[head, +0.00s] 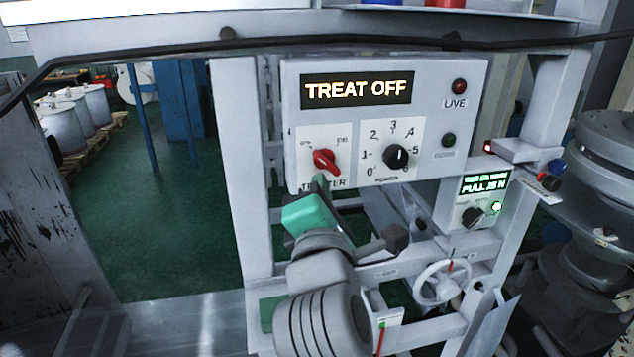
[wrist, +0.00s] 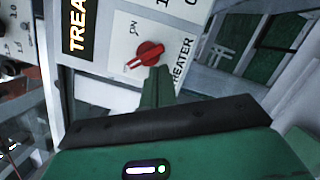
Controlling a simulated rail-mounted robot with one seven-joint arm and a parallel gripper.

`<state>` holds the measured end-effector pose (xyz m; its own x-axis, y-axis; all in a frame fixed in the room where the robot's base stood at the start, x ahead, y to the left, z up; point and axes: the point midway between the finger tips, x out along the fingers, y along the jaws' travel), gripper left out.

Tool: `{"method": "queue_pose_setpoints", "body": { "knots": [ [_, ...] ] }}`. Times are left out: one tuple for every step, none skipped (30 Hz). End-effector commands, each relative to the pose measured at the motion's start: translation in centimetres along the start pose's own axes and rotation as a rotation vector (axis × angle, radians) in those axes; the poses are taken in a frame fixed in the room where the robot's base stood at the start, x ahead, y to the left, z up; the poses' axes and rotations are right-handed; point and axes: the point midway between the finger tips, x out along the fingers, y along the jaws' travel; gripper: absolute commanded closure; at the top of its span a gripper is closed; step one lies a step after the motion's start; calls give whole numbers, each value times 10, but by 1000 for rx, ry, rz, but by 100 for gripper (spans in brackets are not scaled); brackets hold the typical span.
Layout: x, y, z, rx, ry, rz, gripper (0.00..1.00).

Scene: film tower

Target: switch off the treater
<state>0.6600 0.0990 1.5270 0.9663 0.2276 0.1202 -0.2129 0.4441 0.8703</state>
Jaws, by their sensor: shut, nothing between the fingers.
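The red treater knob (head: 325,161) sits on a white plate on the grey control panel (head: 430,75). Its pointer tilts to the upper left, toward the small mark on that side. The display (head: 357,89) above reads "TREAT OFF". My green gripper (head: 318,183) is shut and empty, its fingertips just below the knob. In the wrist view the knob (wrist: 150,53) stands right beyond the fingertips (wrist: 156,72), which hide its near edge. I cannot tell whether they touch it. The red LIVE lamp (head: 459,86) looks dim.
A black numbered dial (head: 396,157) sits right of the treater knob. A smaller box with a green "PULL" display (head: 484,184) and a white handwheel (head: 442,282) are lower right. A black cable (head: 300,44) runs above the panel. Open green floor (head: 190,230) lies left.

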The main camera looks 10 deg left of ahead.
Motion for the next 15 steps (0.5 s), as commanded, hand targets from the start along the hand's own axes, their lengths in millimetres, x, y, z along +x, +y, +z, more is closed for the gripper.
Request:
{"method": "queue_pose_setpoints", "body": {
  "knots": [
    [-1, -4, -5, 0, 1, 0, 100],
    [-2, -6, -8, 0, 2, 0, 100],
    [-3, -10, -14, 0, 3, 0, 100],
    [-4, -13, -19, 1, 3, 0, 100],
    [-6, -16, -25, 1, 3, 0, 100],
    [-8, -20, -33, 1, 3, 0, 100],
    [-12, -21, -35, 1, 1, 1, 100],
    [-21, -19, -31, 2, -1, 1, 100],
    [-32, -19, -30, 1, -1, 2, 100],
    [-39, -19, -30, 1, -1, 2, 100],
    [-46, -20, -30, 2, -1, 1, 100],
    [-56, -20, -29, 2, -2, 1, 100],
    [-63, -20, -30, 2, -1, 1, 100],
    [-69, -21, -30, 1, -1, 0, 100],
    [-77, -21, -30, 1, -1, 1, 100]
  ]
}}
